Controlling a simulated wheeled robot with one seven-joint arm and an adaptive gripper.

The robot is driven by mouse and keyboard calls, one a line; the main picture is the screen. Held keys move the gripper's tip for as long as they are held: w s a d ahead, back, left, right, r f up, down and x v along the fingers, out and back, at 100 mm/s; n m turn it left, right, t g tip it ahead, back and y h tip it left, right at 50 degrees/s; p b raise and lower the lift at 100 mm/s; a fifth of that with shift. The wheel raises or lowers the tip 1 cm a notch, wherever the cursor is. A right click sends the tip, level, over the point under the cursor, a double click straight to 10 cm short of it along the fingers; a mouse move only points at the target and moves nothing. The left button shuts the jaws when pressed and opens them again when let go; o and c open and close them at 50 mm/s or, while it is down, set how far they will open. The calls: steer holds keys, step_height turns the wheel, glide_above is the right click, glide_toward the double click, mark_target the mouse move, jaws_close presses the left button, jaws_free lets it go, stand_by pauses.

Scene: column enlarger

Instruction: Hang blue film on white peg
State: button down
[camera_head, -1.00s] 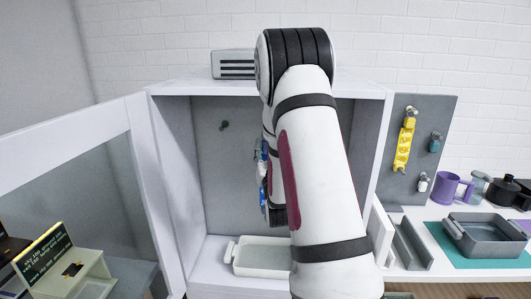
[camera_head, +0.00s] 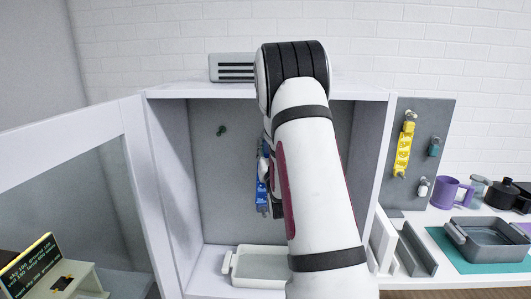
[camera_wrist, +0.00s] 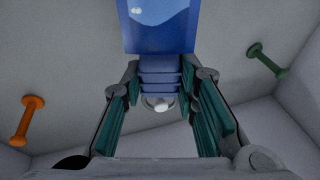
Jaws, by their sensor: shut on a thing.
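The blue film (camera_head: 262,185) hangs upright inside the white cabinet, partly hidden by my arm. In the wrist view the blue film (camera_wrist: 160,28) runs out of the top, and its ridged blue end lies between my fingers. My gripper (camera_wrist: 163,92) is shut on that end. A white round knob (camera_wrist: 159,104), which looks like the white peg, shows just below the ridged end. I cannot tell whether the film is around it, touching it or only in front of it. In the head view my arm hides the gripper and any white peg.
A green peg (camera_head: 221,131) is on the cabinet's back wall; it also shows in the wrist view (camera_wrist: 267,62). An orange peg (camera_wrist: 27,121) is at the wrist view's left. A white tray (camera_head: 258,266) stands on the cabinet floor. The open glass door (camera_head: 70,143) is at left.

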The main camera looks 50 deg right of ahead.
steer(key=shift+w+d+b, duration=0.35)
steer(key=shift+w+d, duration=0.35)
steer(key=shift+d, duration=0.05)
steer(key=shift+w+d+f, duration=0.1)
steer(key=shift+d+f, duration=0.05)
steer(key=shift+f, duration=0.25)
steer(key=c, duration=1.2)
jaws_free()
steer(key=shift+s+a+f, duration=0.2)
steer(key=shift+s+a, duration=0.2)
steer(key=shift+s, duration=0.15)
steer(key=shift+s+a, duration=0.2)
steer(key=shift+s, duration=0.05)
steer(key=shift+p+v, duration=0.7)
steer(key=shift+v, duration=0.55)
